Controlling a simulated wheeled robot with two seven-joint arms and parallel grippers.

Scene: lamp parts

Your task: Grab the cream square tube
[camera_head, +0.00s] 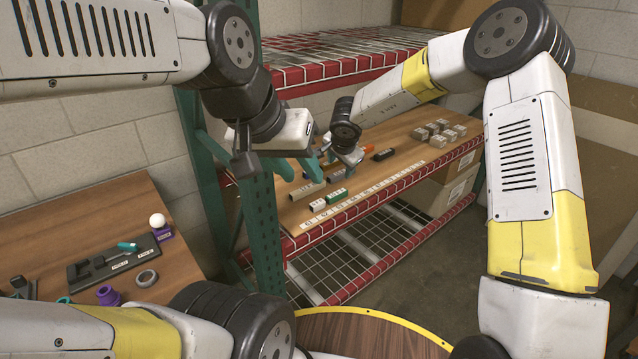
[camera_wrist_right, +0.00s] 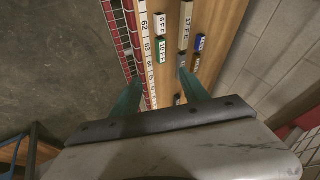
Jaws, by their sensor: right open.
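A short cream square tube (camera_wrist_right: 160,23), labelled, lies on the wooden shelf beside the numbered strip; it also shows in the head view (camera_head: 317,205). A longer beige square tube (camera_wrist_right: 186,25) lies parallel to it, further from the shelf's front edge. My right gripper (camera_wrist_right: 158,74) is open and empty above the shelf. Its teal fingers are apart, with the strip and a green block (camera_wrist_right: 162,48) between and beyond them. The cream tube is beyond the fingertips, apart from them. My left gripper (camera_head: 303,176) is open with nothing visible between its teal fingers, left of my right wrist.
A blue block (camera_wrist_right: 199,42) and a grey block (camera_wrist_right: 180,65) lie near the beige tube. Several grey blocks (camera_head: 440,130) sit further along the shelf. A green post (camera_head: 262,215) stands at the shelf's left end. The red front rail (camera_head: 380,206) borders the shelf.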

